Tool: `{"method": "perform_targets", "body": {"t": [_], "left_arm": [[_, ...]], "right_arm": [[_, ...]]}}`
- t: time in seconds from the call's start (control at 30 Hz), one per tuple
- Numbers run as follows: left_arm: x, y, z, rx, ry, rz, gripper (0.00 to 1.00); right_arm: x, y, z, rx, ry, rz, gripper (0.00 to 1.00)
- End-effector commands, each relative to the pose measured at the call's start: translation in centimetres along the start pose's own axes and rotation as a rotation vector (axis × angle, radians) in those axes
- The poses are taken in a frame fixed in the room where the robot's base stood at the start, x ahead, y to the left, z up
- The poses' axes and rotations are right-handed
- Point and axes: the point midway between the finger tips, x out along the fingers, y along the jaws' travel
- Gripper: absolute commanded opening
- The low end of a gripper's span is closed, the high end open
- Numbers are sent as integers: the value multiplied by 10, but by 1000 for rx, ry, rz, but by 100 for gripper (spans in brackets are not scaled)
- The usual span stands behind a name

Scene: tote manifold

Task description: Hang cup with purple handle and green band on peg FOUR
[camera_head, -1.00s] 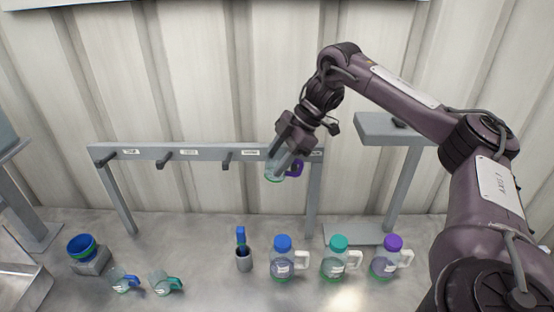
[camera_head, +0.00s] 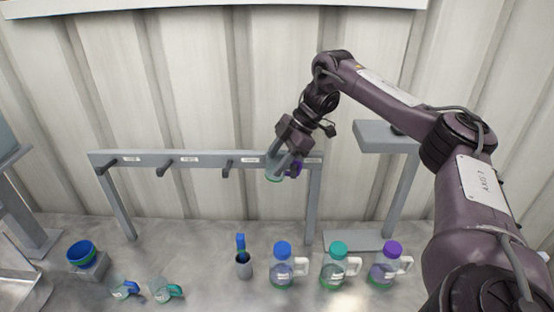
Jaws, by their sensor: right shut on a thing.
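The clear cup (camera_head: 272,173) with a purple handle (camera_head: 296,168) and a green band near its bottom is held in the air. My right gripper (camera_head: 283,158) is shut on it. The cup is in front of the right part of the grey peg rail (camera_head: 205,155). Three dark pegs show: the left one (camera_head: 106,165), the middle one (camera_head: 164,167) and one further right (camera_head: 228,168). Small labels sit beside the pegs, too blurred to read. A peg at the rail's right end is hidden by the cup and gripper. I cannot tell whether the cup touches it. My left gripper is out of view.
Bottles with a blue lid (camera_head: 282,265), teal lid (camera_head: 336,267) and purple lid (camera_head: 389,264) stand below on the right. Two cups (camera_head: 124,288) (camera_head: 161,289) and a blue bowl (camera_head: 82,254) are at left. A raised grey shelf (camera_head: 372,135) is at right.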

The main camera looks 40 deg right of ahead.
Motion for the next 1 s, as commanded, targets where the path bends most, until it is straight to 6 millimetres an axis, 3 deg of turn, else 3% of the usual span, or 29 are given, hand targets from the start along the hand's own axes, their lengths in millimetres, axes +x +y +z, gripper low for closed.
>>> {"method": "perform_targets", "body": {"t": [0.07,0.1,0.27,0.7,0.73,0.8,1.0], "left_arm": [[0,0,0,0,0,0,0],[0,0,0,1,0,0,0],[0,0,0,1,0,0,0],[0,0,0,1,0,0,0],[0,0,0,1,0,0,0],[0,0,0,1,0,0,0],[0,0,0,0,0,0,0]], "right_arm": [[0,0,0,0,0,0,25],[0,0,0,0,0,0,50],[0,0,0,0,0,0,70],[-1,1,-1,-1,1,5,72],[-1,1,0,-1,1,5,69],[-1,2,0,-1,1,6,78],[-2,2,-1,-2,2,10,85]]}}
